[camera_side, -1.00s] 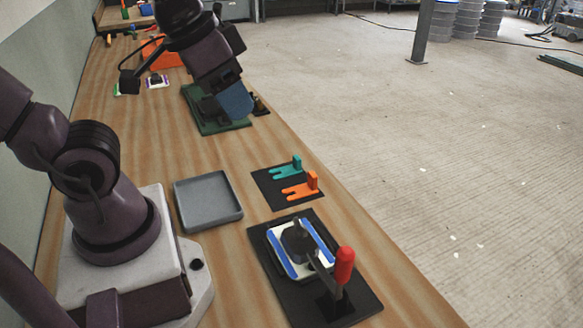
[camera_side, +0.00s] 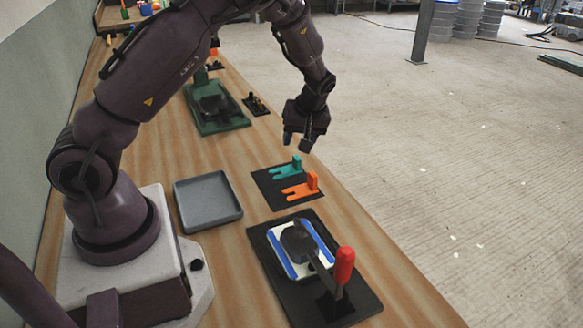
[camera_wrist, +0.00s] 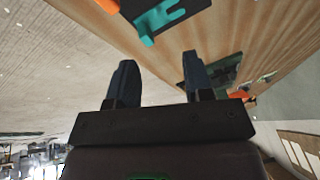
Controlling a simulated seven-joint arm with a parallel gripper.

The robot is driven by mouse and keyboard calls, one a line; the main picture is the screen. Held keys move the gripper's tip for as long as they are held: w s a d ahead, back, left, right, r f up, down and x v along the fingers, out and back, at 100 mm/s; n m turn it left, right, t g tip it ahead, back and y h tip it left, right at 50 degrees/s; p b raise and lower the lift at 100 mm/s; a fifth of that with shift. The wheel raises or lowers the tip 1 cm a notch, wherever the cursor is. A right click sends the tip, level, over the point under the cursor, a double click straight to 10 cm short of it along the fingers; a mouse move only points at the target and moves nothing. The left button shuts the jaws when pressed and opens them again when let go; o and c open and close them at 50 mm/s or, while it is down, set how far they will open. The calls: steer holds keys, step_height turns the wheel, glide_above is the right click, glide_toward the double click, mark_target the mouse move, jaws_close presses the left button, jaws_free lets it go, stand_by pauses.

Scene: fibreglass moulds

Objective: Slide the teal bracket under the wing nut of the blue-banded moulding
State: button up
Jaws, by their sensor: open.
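The teal bracket (camera_side: 286,169) lies on a black mat, its upright tab at the right end; it also shows in the wrist view (camera_wrist: 160,18). The blue-banded moulding (camera_side: 284,260) sits on a black plate in the foreground, with a dark clamp pad over its middle and a red-handled lever at its right. I cannot make out a wing nut on it. My gripper (camera_side: 301,143) hangs above and just beyond the teal bracket, open and empty. In the wrist view my gripper's fingers (camera_wrist: 158,75) are apart with nothing between them.
An orange bracket (camera_side: 300,188) lies beside the teal one on the black mat (camera_side: 265,187). A grey tray (camera_side: 208,201) stands left of the mat. A green fixture (camera_side: 222,118) is further back, with a small black holder (camera_side: 255,104) beside it. The table's right edge is near the mat.

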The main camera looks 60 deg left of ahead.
mark_target(297, 157)
steer(key=w+a+f+n, duration=0.1)
steer(key=a+f, duration=0.1)
steer(key=f, duration=0.1)
steer(key=a+f+n, duration=0.1)
steer(key=a+f, duration=0.1)
steer(key=f, duration=0.2)
steer(key=w+a+f+n+t, duration=0.1)
steer(key=a+f, duration=0.1)
steer(key=f, duration=0.2)
steer(key=shift+w+a+n, duration=0.2)
steer(key=shift+w+n, duration=0.1)
steer(key=shift+w, duration=0.05)
jaws_close()
